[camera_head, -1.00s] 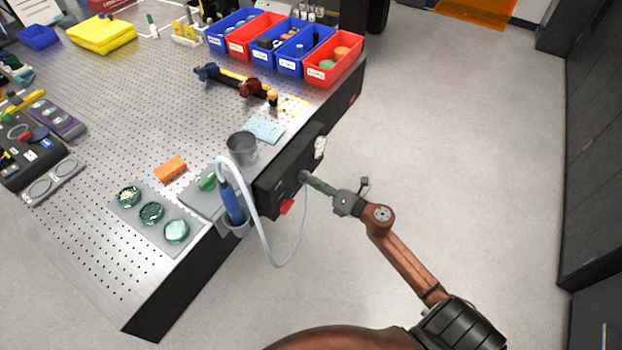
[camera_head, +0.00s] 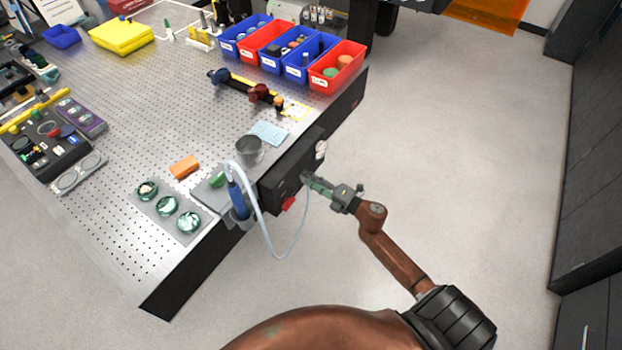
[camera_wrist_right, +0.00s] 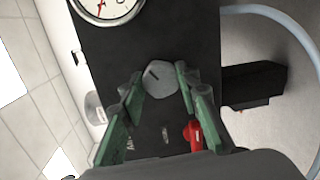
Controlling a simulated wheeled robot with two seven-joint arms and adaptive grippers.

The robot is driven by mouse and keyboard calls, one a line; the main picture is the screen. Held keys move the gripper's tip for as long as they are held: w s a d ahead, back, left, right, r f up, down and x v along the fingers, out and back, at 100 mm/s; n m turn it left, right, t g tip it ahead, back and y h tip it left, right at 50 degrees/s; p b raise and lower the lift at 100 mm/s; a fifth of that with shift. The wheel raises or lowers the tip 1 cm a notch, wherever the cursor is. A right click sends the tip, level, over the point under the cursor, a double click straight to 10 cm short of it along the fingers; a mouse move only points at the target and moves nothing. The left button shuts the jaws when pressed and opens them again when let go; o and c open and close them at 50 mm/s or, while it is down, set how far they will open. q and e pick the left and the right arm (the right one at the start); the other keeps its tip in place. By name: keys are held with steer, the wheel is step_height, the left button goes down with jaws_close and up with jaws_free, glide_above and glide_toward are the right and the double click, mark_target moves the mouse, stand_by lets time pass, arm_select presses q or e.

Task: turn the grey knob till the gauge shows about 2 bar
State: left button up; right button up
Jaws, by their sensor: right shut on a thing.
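The grey knob (camera_wrist_right: 158,80) is on a black panel (camera_wrist_right: 175,30), with a dark mark line on its face. My right gripper (camera_wrist_right: 158,88) is shut on the knob, with its green fingers at either side of it. In the head view my right gripper (camera_head: 306,180) reaches the front of the black box (camera_head: 272,197) at the table edge; the knob is hidden there. The white-faced gauge (camera_wrist_right: 112,8) is cut off by the top of the wrist view. Part of a red needle shows, but I cannot read the value. My left gripper is not in view.
A red handle (camera_wrist_right: 193,133) sits on the panel close to the right finger. A pale hose (camera_head: 277,255) loops down in front of the box from a blue handpiece (camera_head: 237,199). A metal cup (camera_head: 250,152) stands behind the box. The floor to the right is clear.

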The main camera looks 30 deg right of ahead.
steer(key=shift+f, duration=0.1)
stand_by(0.3)
steer(key=o, duration=1.2)
steer(key=shift+c, duration=0.2)
steer(key=shift+s, duration=0.1)
steer(key=v, duration=1.1)
steer(key=shift+s+d, duration=0.2)
steer(key=shift+s, duration=0.2)
